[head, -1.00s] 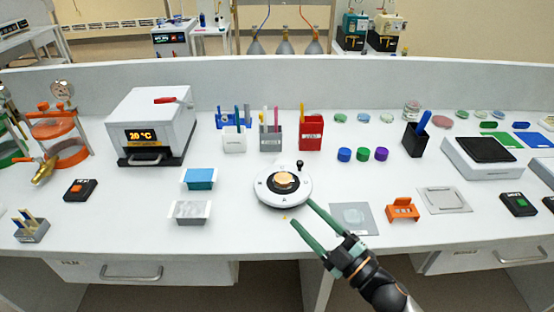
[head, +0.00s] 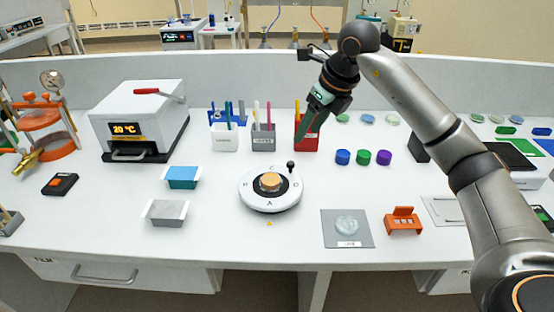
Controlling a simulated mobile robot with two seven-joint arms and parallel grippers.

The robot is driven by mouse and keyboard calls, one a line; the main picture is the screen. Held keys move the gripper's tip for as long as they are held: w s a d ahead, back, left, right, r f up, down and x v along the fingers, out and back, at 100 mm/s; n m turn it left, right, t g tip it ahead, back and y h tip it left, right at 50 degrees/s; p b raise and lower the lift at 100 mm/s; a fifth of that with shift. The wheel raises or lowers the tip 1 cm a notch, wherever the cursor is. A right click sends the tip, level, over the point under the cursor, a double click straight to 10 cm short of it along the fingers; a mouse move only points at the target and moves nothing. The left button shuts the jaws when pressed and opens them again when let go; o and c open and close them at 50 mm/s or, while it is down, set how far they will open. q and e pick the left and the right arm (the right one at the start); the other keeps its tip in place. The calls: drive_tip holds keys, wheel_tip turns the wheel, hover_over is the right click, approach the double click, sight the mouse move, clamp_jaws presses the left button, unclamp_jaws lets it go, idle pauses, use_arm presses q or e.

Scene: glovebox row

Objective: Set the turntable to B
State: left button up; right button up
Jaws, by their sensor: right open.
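The turntable (head: 249,199) is a white round disc with a dark inner ring and a tan cylinder (head: 270,182) at its centre. A black knob (head: 291,165) stands at its back right rim. Small letters are on the disc; the one at the front looks like an A, the others are too small to read. A small orange mark (head: 269,223) lies on the bench in front of it. My right gripper (head: 303,137) is open, pointing down in front of the red holder, behind and above the turntable, apart from the knob. My left gripper is out of view.
A red holder (head: 307,144) and grey holder (head: 263,139) stand behind the turntable. Blue (head: 343,157), green and purple caps lie back right. A grey mat (head: 334,239) and orange rack (head: 403,222) are at right, blue (head: 182,178) and grey (head: 166,213) trays at left.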

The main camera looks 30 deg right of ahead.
sight(291, 163)
drive_tip(key=x, duration=1.2)
drive_tip(key=shift+d+f, duration=0.15)
drive_tip(key=shift+d, duration=0.05)
clamp_jaws()
idle(1.0)
